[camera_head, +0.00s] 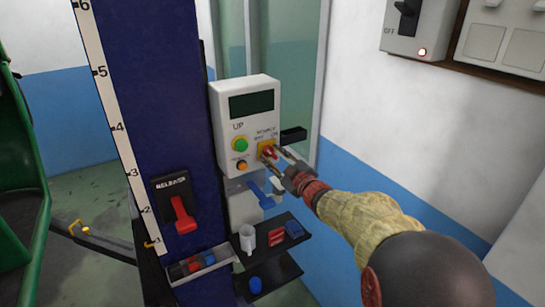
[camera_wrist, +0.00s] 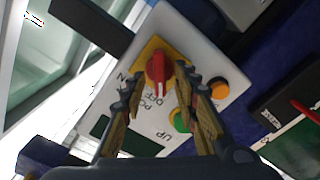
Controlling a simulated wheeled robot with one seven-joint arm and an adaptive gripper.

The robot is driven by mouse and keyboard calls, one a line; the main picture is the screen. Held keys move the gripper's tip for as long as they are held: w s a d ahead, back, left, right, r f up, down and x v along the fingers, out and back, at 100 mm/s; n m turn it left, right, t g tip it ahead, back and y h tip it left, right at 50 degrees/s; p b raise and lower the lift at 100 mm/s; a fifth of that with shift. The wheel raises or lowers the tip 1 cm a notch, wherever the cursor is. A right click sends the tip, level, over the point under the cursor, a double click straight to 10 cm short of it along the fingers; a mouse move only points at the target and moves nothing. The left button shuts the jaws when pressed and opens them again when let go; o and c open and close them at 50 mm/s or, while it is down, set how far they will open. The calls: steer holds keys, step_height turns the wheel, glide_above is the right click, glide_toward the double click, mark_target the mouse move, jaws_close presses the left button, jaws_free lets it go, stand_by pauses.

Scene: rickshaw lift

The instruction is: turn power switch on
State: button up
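The power switch is a red rotary knob (camera_head: 269,151) on a yellow plate, on the front of a white control box (camera_head: 228,150). In the wrist view the red knob (camera_wrist: 158,70) shows between my fingers, with its narrow end towards the OFF lettering. My gripper (camera_head: 272,161) is at the box's lower right in the head view and partly covers the plate. In the wrist view my gripper (camera_wrist: 158,84) is open, with one finger on each side of the knob. I cannot tell whether either finger touches it.
The box also has a green button (camera_head: 240,144), an orange button (camera_head: 242,166) and a dark display (camera_head: 251,104). A blue lever (camera_head: 262,197) and a dark shelf (camera_head: 270,241) with small items lie below. A blue column (camera_head: 160,110) with a red release handle (camera_head: 183,216) stands left.

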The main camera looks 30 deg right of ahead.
steer(key=shift+w, duration=0.35)
steer(key=shift+c, duration=0.4)
jaws_close()
